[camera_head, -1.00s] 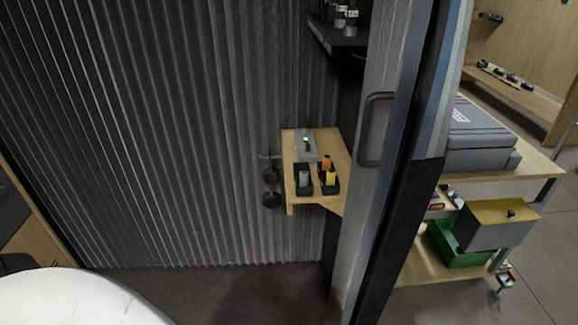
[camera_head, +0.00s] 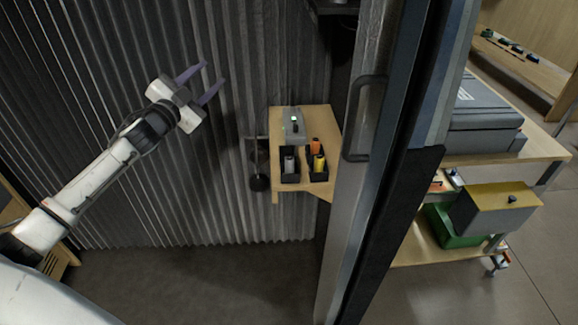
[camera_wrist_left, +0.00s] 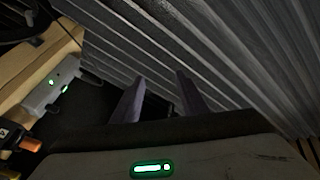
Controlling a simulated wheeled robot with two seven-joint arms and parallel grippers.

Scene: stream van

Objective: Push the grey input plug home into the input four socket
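A small grey plug (camera_head: 289,164) stands upright in the left black holder (camera_head: 290,178) on a small wooden shelf. A grey box (camera_head: 291,134) with a green light sits behind it; it also shows in the left wrist view (camera_wrist_left: 45,95). I cannot make out a socket marked input four. My left gripper (camera_head: 213,74) is raised in front of the ribbed wall, left of the shelf and well apart from it. Its two purple-grey fingers are apart and empty, as the left wrist view (camera_wrist_left: 160,90) also shows. My right gripper is not in view.
An orange plug (camera_head: 315,146) and a yellow plug (camera_head: 319,163) stand beside the grey one. The wooden shelf (camera_head: 279,116) is beside a door post with a handle (camera_head: 352,120). A cart with a grey case (camera_head: 482,130) stands at right. The floor (camera_head: 200,285) is clear.

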